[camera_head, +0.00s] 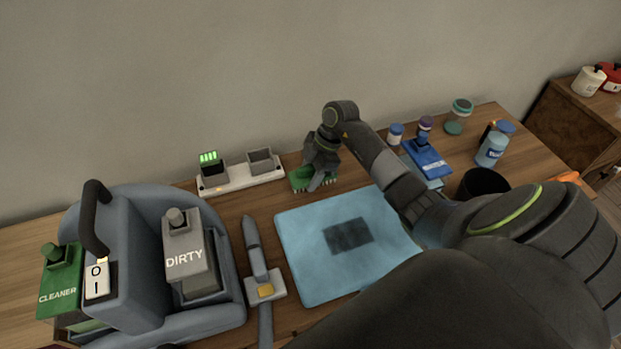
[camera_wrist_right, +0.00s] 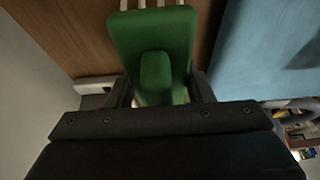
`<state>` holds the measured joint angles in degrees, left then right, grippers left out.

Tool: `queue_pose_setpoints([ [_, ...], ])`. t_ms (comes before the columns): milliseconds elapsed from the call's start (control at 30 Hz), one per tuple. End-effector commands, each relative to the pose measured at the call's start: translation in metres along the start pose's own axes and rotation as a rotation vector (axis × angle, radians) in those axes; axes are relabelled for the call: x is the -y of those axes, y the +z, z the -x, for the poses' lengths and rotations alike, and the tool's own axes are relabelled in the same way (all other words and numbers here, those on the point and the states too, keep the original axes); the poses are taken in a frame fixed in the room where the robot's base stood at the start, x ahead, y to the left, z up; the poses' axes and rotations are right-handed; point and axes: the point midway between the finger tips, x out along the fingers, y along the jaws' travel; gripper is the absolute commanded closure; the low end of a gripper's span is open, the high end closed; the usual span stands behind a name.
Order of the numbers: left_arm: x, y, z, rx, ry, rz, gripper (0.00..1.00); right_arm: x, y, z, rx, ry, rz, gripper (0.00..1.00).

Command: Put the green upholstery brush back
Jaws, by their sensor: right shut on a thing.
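The green upholstery brush (camera_head: 301,180) is at the back of the wooden table, between the grey charging base and the light blue cloth, with pale bristles along its edge. My right gripper (camera_head: 319,181) reaches down over it from the right and is shut on it. In the right wrist view the brush (camera_wrist_right: 152,45) fills the space between the two fingers (camera_wrist_right: 158,90), with its raised grip between them and its bristles at the top. Whether it touches the table I cannot tell. My left gripper is not in view.
A white charging base (camera_head: 240,180) stands left of the brush. A light blue cloth (camera_head: 300,275) with a dark patch lies in front. A blue-grey cleaning machine (camera_head: 130,300) and a grey wand (camera_head: 255,250) are at left. Bottles (camera_head: 490,150) and a blue brush (camera_head: 427,158) are at right.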

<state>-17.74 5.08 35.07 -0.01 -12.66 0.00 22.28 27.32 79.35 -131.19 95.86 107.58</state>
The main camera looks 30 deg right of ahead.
Motion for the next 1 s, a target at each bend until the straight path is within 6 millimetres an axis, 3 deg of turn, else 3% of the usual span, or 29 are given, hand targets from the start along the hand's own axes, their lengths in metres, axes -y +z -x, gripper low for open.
queue_pose_setpoints([
  [167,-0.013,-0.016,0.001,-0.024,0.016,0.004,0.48,0.0,0.008,-0.021,-0.002,-0.001,-0.001,0.78],
  [500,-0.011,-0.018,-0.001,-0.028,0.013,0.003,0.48,0.0,0.01,-0.025,-0.001,0.0,0.0,0.78],
  [533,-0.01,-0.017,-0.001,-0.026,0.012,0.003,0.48,0.0,0.01,-0.024,0.0,0.0,0.0,0.49],
  [667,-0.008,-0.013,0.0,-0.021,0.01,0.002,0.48,0.0,0.01,-0.024,-0.001,0.0,0.0,0.32],
  [1000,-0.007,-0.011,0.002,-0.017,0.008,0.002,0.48,0.0,0.009,-0.02,0.0,0.0,0.0,0.31],
])
